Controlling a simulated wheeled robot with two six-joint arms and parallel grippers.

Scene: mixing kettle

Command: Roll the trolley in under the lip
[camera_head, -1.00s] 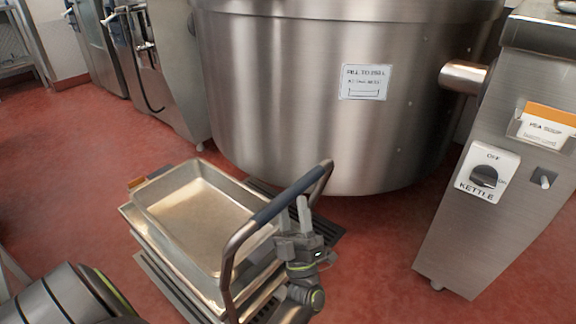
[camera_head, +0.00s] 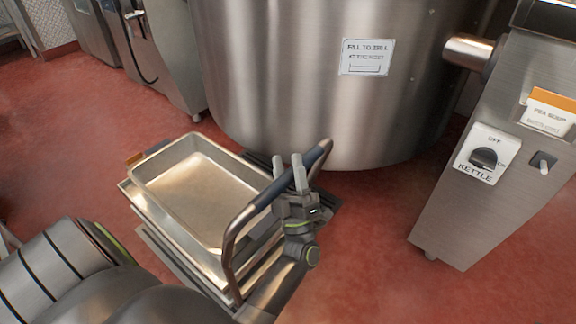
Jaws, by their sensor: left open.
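The trolley (camera_head: 178,251) stands at lower middle, a low metal cart carrying a deep, empty-looking steel pan (camera_head: 163,213). Its push handle (camera_head: 246,217) is a bent metal bar with a dark blue grip. My left gripper (camera_head: 289,160) is open at the grip's upper part, its two fingers pointing up. The fingers overlap the bar in the picture; I cannot tell whether the bar lies between them. The big steel kettle (camera_head: 290,105) stands behind the trolley, on the floor's far side. Its upper rim and lip are out of view. My right gripper is not in view.
A control pedestal (camera_head: 461,218) with a kettle knob (camera_head: 484,158) stands at right, joined to the kettle by a pipe (camera_head: 467,50). Steel cabinets (camera_head: 166,60) line the back left. Red floor (camera_head: 75,150) is clear at left and between trolley and pedestal.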

